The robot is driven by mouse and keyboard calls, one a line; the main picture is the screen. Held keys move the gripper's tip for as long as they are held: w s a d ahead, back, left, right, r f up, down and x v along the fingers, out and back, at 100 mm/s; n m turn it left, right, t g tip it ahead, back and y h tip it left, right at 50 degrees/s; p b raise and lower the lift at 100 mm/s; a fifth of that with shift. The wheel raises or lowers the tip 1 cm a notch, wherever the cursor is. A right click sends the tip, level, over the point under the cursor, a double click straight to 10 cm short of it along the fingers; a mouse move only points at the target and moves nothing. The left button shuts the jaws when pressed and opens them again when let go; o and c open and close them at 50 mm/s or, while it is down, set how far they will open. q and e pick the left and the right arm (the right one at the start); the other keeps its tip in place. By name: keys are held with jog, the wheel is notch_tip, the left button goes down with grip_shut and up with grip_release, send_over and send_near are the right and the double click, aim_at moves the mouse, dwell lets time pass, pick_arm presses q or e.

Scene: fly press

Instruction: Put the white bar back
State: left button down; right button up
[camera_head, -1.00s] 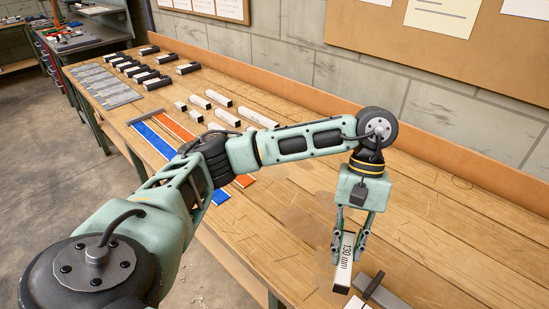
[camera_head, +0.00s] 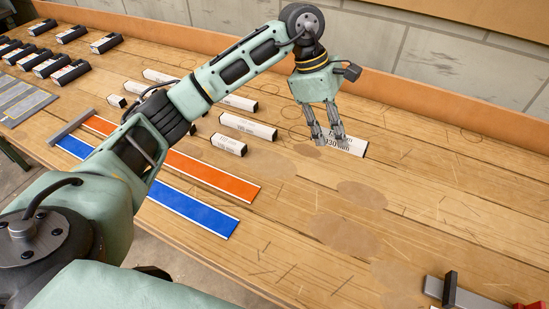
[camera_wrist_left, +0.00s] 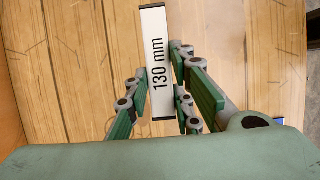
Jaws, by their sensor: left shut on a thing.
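The white bar (camera_head: 355,147), with black ends and a "130 mm" label, lies along my left gripper's fingertips in the head view, at or just above the bench top. I cannot tell whether it touches the wood. My left gripper (camera_head: 330,138) points down and is shut on it. In the left wrist view the bar (camera_wrist_left: 154,45) runs lengthwise between the green finger pads (camera_wrist_left: 160,80), its label facing the camera. My right gripper is not in view.
Several white bars (camera_head: 248,126) lie left of the gripper. An orange strip (camera_head: 215,176) and a blue strip (camera_head: 195,207) lie nearer. Black-and-white blocks (camera_head: 70,75) stand far left. A grey and red fixture (camera_head: 465,297) is at lower right.

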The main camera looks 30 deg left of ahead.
pick_arm(q)
jog(key=s+a+f, duration=0.1)
jog(key=a+f, duration=0.1)
jog(key=a, duration=0.1)
jog(key=s+a+f+p, duration=0.1)
jog(key=a+f, duration=0.1)
jog(key=a, duration=0.1)
jog(key=s+a+f+p, duration=0.1)
jog(key=a+f, duration=0.1)
jog(key=a, duration=0.2)
jog(key=shift+s+a+f, duration=0.1)
jog(key=shift+s+f, duration=0.1)
jog(key=shift+s, duration=0.1)
jog(key=shift+a+f, duration=0.15)
notch_tip(320, 180, down, 4)
jog(key=shift+f+p, duration=0.1)
jog(key=shift+p, duration=0.75)
jog(key=shift+f+b, duration=0.6)
jog(key=shift+b, duration=0.2)
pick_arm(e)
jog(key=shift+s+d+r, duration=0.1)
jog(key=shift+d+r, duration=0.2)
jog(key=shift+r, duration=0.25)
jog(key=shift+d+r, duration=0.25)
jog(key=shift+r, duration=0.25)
pick_arm(q)
jog(key=shift+r, duration=0.1)
jog(key=c, duration=1.5)
grip_release()
